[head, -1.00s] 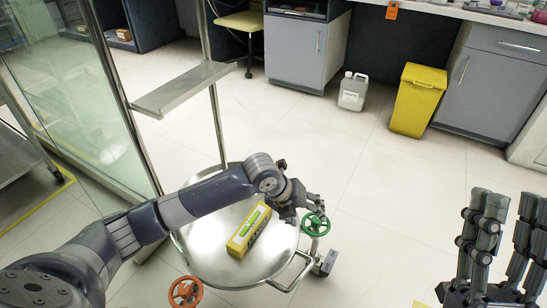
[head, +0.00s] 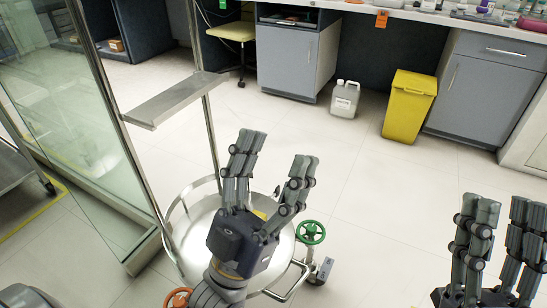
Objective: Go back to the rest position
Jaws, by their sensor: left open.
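My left gripper (head: 275,152) points away from me over the round steel tray, its fingers spread and nothing between them. A yellow box lies on the tray (head: 196,222), mostly hidden behind the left gripper; a small yellow patch of the box (head: 259,214) shows between the fingers. My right gripper (head: 504,208) is at the lower right, fingers up and apart, empty, above the floor.
A green handwheel (head: 310,232) and an orange one (head: 178,298) sit by the tray's edge. A steel shelf (head: 178,98) and glass panel (head: 85,110) stand at left. A grey jug (head: 345,98) and yellow bin (head: 409,105) stand far back. Middle floor is clear.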

